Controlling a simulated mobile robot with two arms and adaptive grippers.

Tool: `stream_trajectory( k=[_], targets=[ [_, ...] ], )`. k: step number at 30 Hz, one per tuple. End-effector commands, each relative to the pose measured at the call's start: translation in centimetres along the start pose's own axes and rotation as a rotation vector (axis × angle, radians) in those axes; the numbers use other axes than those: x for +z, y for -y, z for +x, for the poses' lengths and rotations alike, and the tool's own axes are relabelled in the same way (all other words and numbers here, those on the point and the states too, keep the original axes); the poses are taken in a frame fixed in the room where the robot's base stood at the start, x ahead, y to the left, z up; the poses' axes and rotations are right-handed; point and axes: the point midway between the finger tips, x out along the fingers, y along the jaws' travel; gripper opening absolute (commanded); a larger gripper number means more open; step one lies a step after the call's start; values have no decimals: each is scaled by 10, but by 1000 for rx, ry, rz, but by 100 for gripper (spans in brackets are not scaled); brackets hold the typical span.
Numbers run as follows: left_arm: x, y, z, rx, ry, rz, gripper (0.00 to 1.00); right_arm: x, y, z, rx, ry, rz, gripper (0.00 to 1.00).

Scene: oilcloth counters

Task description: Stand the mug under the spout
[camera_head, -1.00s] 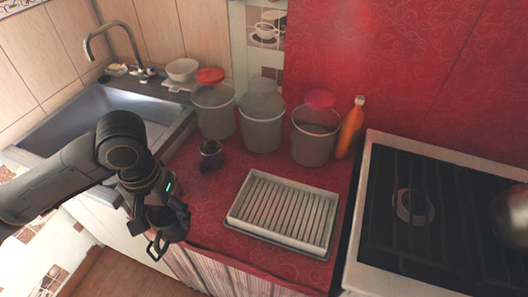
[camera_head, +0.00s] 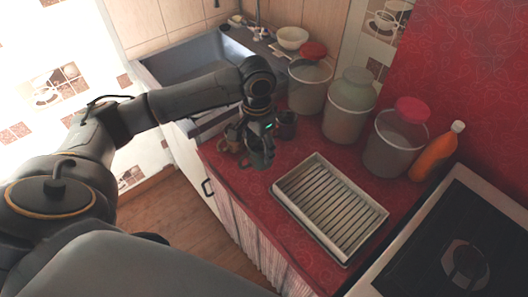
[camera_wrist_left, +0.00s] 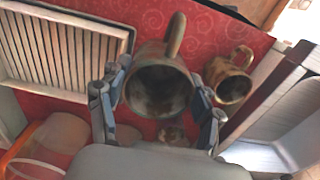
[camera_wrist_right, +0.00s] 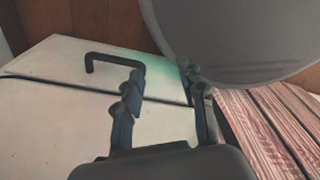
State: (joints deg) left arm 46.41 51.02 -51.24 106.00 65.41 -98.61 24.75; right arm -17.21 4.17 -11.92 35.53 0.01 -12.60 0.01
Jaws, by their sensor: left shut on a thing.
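My left gripper (camera_wrist_left: 158,100) is shut on a grey-brown mug (camera_wrist_left: 160,92). Its fingers lie on both sides of it, its opening faces the wrist camera and its handle points away from my palm. In the head view the held mug (camera_head: 263,155) is at the counter's front edge, beside the sink. I cannot tell whether its base touches the counter. The thin metal tap (camera_head: 257,12) behind the sink (camera_head: 190,62) is cut off by the top edge, so its spout is out of view. My right gripper (camera_wrist_right: 165,100) is open and empty before a white cabinet.
A brown mug (camera_wrist_left: 230,88) stands close beside the held one, on the sink side. A dark cup (camera_head: 287,124) stands behind. A slatted tray (camera_head: 283,188), lidded tubs (camera_head: 345,110), an orange bottle (camera_head: 436,152) and a stove (camera_head: 470,225) are to the right.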

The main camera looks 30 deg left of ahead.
Motion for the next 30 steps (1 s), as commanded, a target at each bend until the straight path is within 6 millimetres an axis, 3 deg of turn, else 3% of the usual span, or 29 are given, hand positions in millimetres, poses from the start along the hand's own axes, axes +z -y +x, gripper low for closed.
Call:
stream_trajectory(
  k=[6,13,18,30],
  targets=[
    [-23,17,38,0,5,-1,22,4,-21,-3,25,5,4,40],
    [-34,24,54,0,3,0,22,2,-14,-4,18,3,6,40],
    [-33,24,77,0,5,2,22,-1,-3,-10,5,1,8,40],
    [-33,24,86,0,3,2,22,-1,-3,-11,4,0,4,40]
  ],
)
